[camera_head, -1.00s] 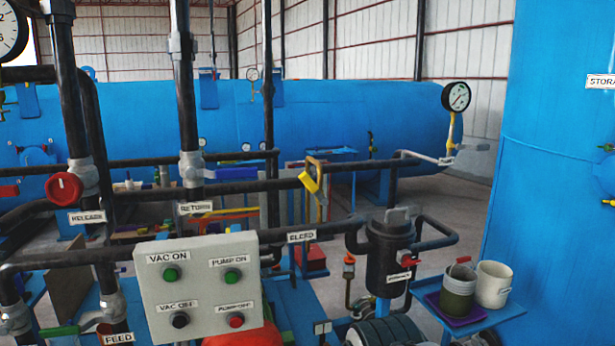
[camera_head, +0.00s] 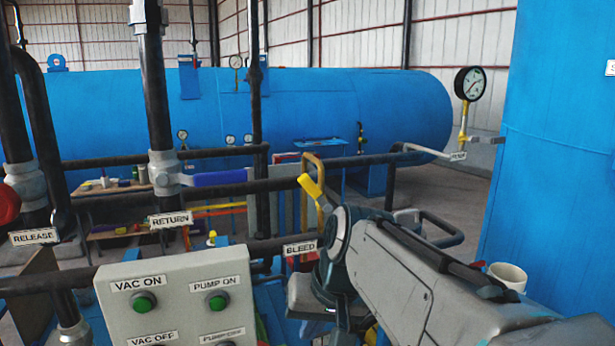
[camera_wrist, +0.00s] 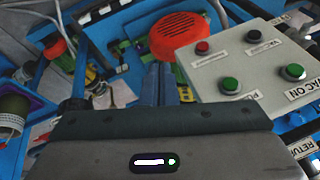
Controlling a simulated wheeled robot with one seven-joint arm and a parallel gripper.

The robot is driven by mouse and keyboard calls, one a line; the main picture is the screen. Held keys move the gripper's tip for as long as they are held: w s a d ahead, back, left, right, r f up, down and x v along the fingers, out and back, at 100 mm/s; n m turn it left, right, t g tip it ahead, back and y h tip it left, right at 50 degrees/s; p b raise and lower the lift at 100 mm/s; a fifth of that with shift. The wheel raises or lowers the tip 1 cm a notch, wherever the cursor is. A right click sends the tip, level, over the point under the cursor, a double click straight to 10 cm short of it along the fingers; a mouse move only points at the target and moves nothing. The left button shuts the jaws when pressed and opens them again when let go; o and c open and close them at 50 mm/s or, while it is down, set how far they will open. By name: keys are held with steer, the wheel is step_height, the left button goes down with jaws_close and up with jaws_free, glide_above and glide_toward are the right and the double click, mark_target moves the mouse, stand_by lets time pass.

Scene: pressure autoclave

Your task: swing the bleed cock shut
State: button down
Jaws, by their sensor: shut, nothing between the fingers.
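The bleed cock shows in the head view as a yellow lever (camera_head: 311,188) on the dark horizontal pipe, just above the white BLEED label (camera_head: 300,248). The lever slants, with its upper end to the left, in front of a tan bent pipe. My arm comes in from the lower right, and its wrist lies just right of and below the lever, covering part of that area. In the wrist view my gripper (camera_wrist: 160,84) is shut and empty, its fingers together. The bleed cock cannot be made out in the wrist view. I cannot tell whether any part of my arm touches the lever.
The grey control box (camera_head: 180,300) with green buttons stands at the lower left, and to the right of my fingers in the wrist view. A red-orange slotted housing (camera_wrist: 182,36) lies beyond the fingers. A blue handle (camera_head: 215,178) is left of the lever. My arm hides the black filter pot.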

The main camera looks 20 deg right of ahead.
steer(key=w+d+r+m+t+y+b, duration=0.1)
steer(key=w+d+r+y, duration=0.1)
steer(key=w+d+r, duration=0.3)
steer(key=w+d+r+m+t+y+b, duration=0.1)
steer(key=w+d+r+m+t, duration=0.15)
steer(key=w+r, duration=0.4)
steer(key=n+t+y+b, duration=0.2)
steer(key=t+y, duration=0.1)
glide_toward(317, 195)
steer(key=d+r, duration=0.5)
steer(key=r, duration=0.2)
steer(key=w+a+f, duration=0.6)
steer(key=a, duration=0.2)
steer(key=shift+a+f+p, duration=0.25)
steer(key=shift+a+p, duration=0.1)
steer(key=shift+p, duration=0.1)
steer(key=shift+w+g, duration=0.1)
steer(key=shift+g, duration=0.15)
